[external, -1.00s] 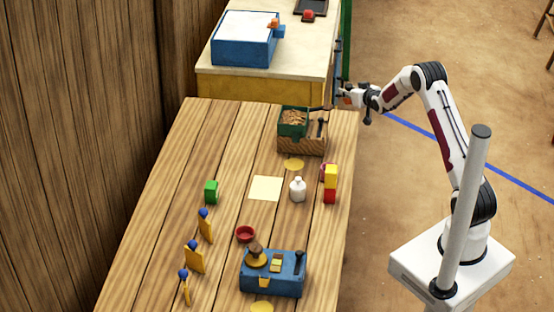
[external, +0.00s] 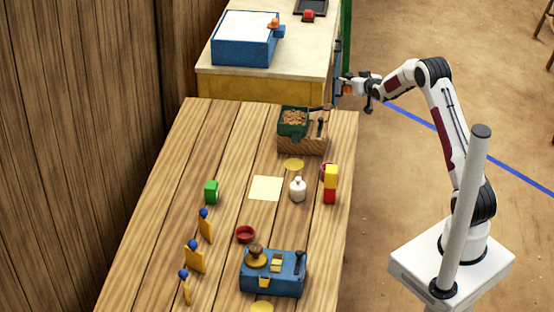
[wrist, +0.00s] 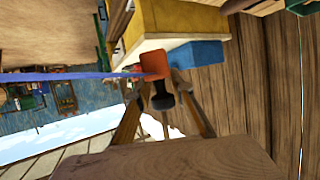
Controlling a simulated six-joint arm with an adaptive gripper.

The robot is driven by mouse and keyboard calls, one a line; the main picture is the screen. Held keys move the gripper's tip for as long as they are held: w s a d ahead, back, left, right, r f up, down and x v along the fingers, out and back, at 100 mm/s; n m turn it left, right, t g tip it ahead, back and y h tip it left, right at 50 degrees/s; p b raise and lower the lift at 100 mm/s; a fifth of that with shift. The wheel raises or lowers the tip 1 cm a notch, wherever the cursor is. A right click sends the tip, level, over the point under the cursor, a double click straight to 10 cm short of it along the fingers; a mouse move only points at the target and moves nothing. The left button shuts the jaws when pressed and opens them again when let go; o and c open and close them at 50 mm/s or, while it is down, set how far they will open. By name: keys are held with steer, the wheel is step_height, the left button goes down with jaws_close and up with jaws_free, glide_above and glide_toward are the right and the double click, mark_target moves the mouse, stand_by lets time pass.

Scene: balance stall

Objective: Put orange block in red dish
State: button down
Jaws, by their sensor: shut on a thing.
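The orange block (wrist: 155,63) shows at the fingertips of my gripper (wrist: 160,85) in the wrist view, with a dark part just below it. My gripper is shut on it. In the external view my gripper (external: 346,87) is in the air beyond the table's far right corner, and the block is only a small orange patch there. The red dish (external: 245,233) is a small round bowl on the wooden table, behind the blue box with a lever. It looks empty, and my gripper is far from it.
On the table (external: 150,235) are a green tray box (external: 292,133), a white bottle (external: 297,191), a yellow-and-red stack (external: 330,184), a green block (external: 211,192), a blue lever box (external: 280,281) and several yellow upright pieces. A second table stands behind.

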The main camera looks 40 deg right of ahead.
step_height(320, 180, up, 3)
steer(key=shift+r, duration=0.2)
steer(key=a+n+y, duration=0.1)
steer(key=a, duration=0.5)
steer(key=a+n+y, duration=0.1)
steer(key=a, duration=0.5)
steer(key=a+y, duration=0.1)
steer(key=a, duration=0.6)
steer(key=shift+s+a+n, duration=0.1)
steer(key=shift+s+n, duration=0.1)
steer(key=shift+n, duration=0.2)
steer(key=s+a+n+g+y, duration=0.15)
steer(key=s+a, duration=0.35)
steer(key=a, duration=0.6)
steer(key=s+a+n+y, duration=0.25)
steer(key=s+a, duration=0.25)
steer(key=a, duration=0.6)
steer(key=s+a+n+g+y, duration=0.1)
steer(key=s+a+n+y, duration=0.2)
steer(key=a, duration=0.9)
steer(key=s+a+n+g+y, duration=0.2)
steer(key=s+a, duration=1)
steer(key=s, duration=0.2)
steer(key=shift+y, duration=0.3)
steer(key=shift+s+a+f, duration=0.1)
steer(key=shift+f, duration=1.2)
steer(key=shift+s+a+f, duration=0.1)
steer(key=shift+f, duration=1.2)
steer(key=shift+f, duration=0.15)
steer(key=shift+f, duration=2.95)
